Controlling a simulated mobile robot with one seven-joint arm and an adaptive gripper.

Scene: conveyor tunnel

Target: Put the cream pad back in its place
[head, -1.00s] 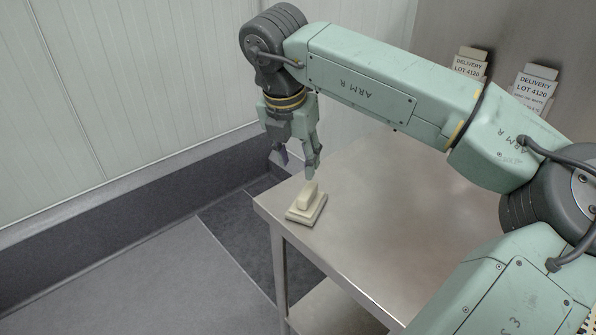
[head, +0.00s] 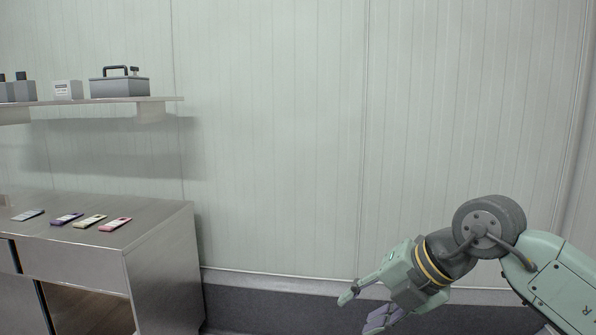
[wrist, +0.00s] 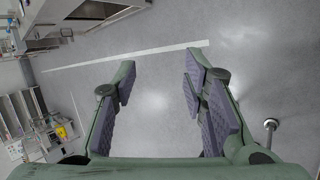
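My gripper (head: 360,311) is at the lower right of the head view, in front of the pale wall, with its fingers apart. In the wrist view my gripper (wrist: 159,78) is open, with nothing between its fingers and only grey floor beyond them.
A steel cabinet (head: 160,268) at the left bears several small coloured cards, one of them a pink card (head: 115,224). Above it, a wall shelf (head: 160,99) holds a grey toolbox (head: 119,86) and small boxes. Open floor shows in the wrist view.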

